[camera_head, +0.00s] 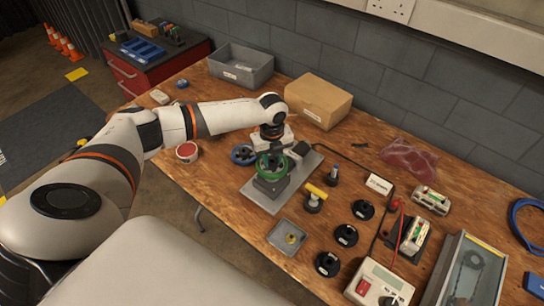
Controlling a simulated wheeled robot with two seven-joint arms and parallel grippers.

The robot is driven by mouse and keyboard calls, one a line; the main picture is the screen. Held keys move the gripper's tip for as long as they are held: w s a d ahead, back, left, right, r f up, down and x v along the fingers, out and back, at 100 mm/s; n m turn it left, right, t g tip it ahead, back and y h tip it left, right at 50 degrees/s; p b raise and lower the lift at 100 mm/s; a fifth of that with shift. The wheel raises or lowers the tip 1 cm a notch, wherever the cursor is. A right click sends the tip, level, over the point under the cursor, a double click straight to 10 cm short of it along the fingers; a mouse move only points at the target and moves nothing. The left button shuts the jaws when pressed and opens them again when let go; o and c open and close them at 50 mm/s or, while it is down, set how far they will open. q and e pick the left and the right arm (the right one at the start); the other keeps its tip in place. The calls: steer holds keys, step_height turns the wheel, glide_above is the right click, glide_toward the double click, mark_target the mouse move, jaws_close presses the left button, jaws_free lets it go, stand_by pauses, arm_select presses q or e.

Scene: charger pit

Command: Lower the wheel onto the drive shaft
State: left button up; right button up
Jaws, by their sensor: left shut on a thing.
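My left arm reaches across the bench from the left, and its gripper (273,150) points down. The gripper is shut on a green wheel (261,168). The wheel is at a dark block-shaped unit (270,187) on a grey metal plate (258,203). I cannot make out the drive shaft; the wheel and gripper cover that spot. I cannot tell whether the wheel touches the unit. A blue wheel (241,156) lies just left of the gripper. My right gripper is not in view.
A yellow-handled tool (316,192), a small tray (286,238) and several black round parts (346,235) lie right and front of the plate. A cardboard box (318,100) and grey bin (241,68) stand behind. A meter (380,284) sits at front right.

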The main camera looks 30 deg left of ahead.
mark_target(272, 165)
arm_select(q)
steer(key=shift+f+b, duration=0.95)
steer(key=shift+f, duration=0.95)
stand_by(1.0)
steer(key=o, duration=1.2)
steer(key=c, duration=0.4)
steer(key=shift+r, duration=0.1)
step_height(272, 165, up, 6)
steer(key=p, duration=0.5)
steer(key=shift+p, duration=0.4)
